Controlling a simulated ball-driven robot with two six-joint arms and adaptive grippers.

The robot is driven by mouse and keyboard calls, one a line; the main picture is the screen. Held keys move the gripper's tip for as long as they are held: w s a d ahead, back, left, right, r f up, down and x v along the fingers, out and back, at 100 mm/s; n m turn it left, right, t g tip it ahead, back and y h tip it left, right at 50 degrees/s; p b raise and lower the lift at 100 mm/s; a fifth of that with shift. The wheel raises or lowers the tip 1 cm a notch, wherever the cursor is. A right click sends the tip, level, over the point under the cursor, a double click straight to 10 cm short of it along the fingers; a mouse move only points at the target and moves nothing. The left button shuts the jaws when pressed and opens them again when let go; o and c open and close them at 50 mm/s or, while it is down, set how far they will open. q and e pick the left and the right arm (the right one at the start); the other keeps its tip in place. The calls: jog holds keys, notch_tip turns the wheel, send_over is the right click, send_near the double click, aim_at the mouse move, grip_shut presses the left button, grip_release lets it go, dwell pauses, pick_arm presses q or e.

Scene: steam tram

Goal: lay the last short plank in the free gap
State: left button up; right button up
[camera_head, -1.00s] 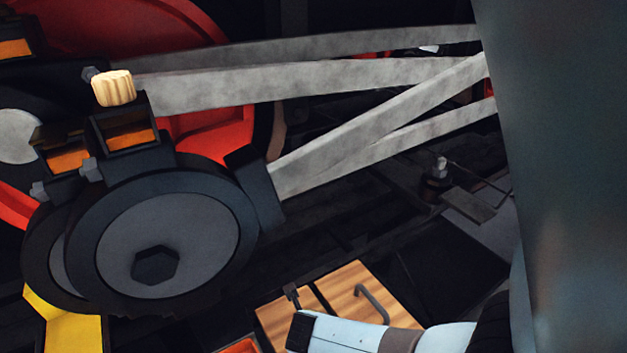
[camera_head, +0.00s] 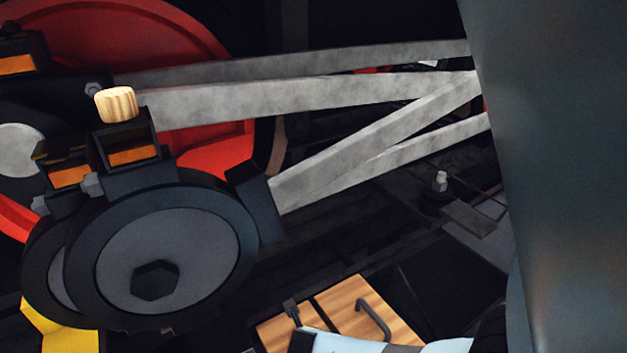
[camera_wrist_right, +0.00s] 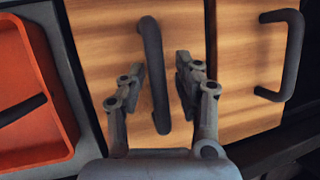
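Two short wooden planks lie side by side with a thin dark seam between them. The left plank (camera_wrist_right: 100,45) has a dark bar handle (camera_wrist_right: 152,75), and the right plank (camera_wrist_right: 240,90) has another (camera_wrist_right: 290,55). Both planks also show low in the head view, left (camera_head: 272,333) and right (camera_head: 348,299). My right gripper (camera_wrist_right: 161,72) is open, with one finger on each side of the left plank's handle; I cannot tell whether they touch it. My left gripper is not in view. I cannot make out the free gap for certain.
An orange-red tray (camera_wrist_right: 62,128) with a dark bar in it sits left of the planks. Large dark wheel parts (camera_head: 175,245) and grey rods (camera_head: 270,98) fill the upper left of the head view. A dark column-like surface blocks its right side.

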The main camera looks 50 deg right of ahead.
jog(key=shift+s, duration=0.1)
jog(key=shift+a+r, duration=0.15)
jog(key=shift+r, duration=0.05)
jog(key=v, duration=1.1)
jog(key=shift+r, duration=0.25)
jog(key=shift+a, duration=0.1)
